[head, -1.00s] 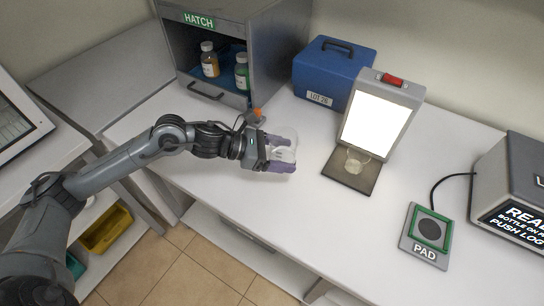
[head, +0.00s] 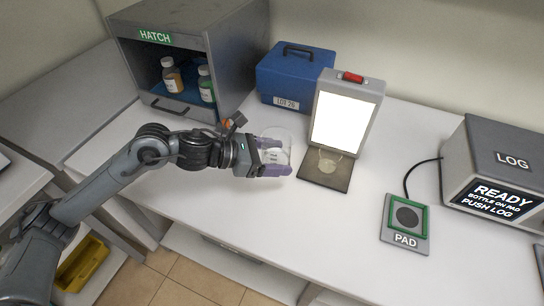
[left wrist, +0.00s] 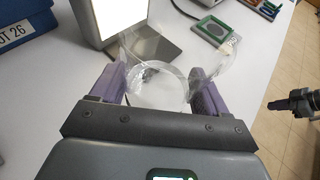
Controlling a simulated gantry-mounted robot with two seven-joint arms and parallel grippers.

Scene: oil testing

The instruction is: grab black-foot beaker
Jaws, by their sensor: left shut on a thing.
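A clear glass beaker (head: 276,148) is held between the purple-padded fingers of my left gripper (head: 272,162), near the left of the lit panel stand. In the left wrist view the beaker (left wrist: 157,88) stands between both fingers of the gripper (left wrist: 160,94), which is shut on it. The colour of its foot is not clear, and its lower part is partly hidden by the fingers in the head view.
The lit panel (head: 342,121) stands just right of my left gripper. Behind are a blue case (head: 294,75) and the grey hatch cabinet (head: 235,50) with bottles. The pad (head: 390,236) and log box (head: 500,170) are at right. The front middle of the table is clear.

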